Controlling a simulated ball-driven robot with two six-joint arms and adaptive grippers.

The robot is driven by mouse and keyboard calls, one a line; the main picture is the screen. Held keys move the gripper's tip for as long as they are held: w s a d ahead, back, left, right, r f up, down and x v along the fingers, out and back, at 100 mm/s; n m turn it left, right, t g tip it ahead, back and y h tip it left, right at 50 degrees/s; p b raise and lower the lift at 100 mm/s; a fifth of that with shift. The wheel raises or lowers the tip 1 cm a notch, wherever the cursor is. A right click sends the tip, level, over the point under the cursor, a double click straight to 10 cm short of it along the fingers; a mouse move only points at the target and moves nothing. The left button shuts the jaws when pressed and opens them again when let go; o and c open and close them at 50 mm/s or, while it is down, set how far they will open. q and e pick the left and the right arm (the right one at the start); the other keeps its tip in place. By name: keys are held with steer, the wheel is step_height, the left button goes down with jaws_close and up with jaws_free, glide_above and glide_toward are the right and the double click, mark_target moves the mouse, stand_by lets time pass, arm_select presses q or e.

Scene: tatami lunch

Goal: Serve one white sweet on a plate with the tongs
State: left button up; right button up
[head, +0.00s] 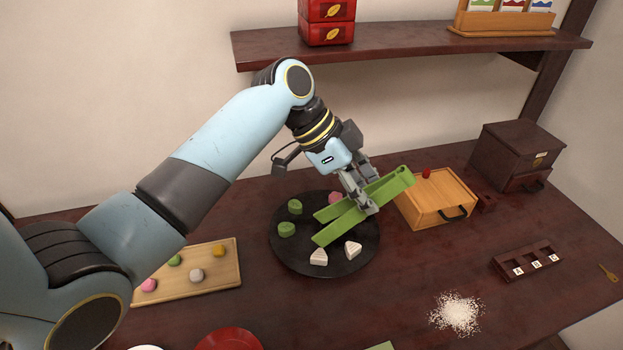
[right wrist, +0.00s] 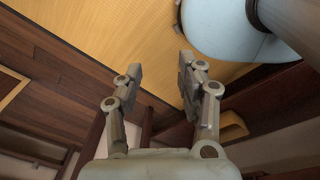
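My left gripper (head: 366,205) is shut on the green tongs (head: 392,186), above a round black tray (head: 285,256). The tongs slant down to the left and their two arms are spread at the tips, with nothing seen between them. Two white triangular sweets (head: 319,257) (head: 352,249) sit at the tray's front, just below the lower tong arm. Two green sweets (head: 295,206) (head: 287,229) and a partly hidden pink sweet (head: 334,197) also lie there. A red plate (head: 230,340) is cut by the bottom edge. My right gripper (right wrist: 160,82) is open and empty in the right wrist view.
A wooden board (head: 228,262) with small coloured sweets lies left, partly behind my arm. A wooden box (head: 440,202) with a red ball on top stands right of the tray. White grains (head: 458,313), a dark rack (head: 527,261) and a dark drawer box (head: 517,150) are farther right. A shelf (head: 400,42) hangs above.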

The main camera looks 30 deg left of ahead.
steer(key=shift+w+d, duration=0.2)
steer(key=shift+d, duration=0.2)
steer(key=o, duration=0.4)
steer(key=shift+d, duration=0.15)
arm_select(q)
step_height(320, 180, down, 10)
steer(key=b, duration=0.8)
steer(key=shift+s+a, duration=0.15)
steer(key=shift+a, duration=0.05)
arm_select(e)
steer(key=shift+s+f, duration=0.15)
steer(key=shift+f, duration=1.25)
steer(key=shift+s+f, duration=0.2)
steer(key=shift+f, duration=1.25)
steer(key=shift+s+f, duration=0.15)
steer(key=shift+f, duration=1.25)
arm_select(q)
steer(key=shift+c, duration=0.4)
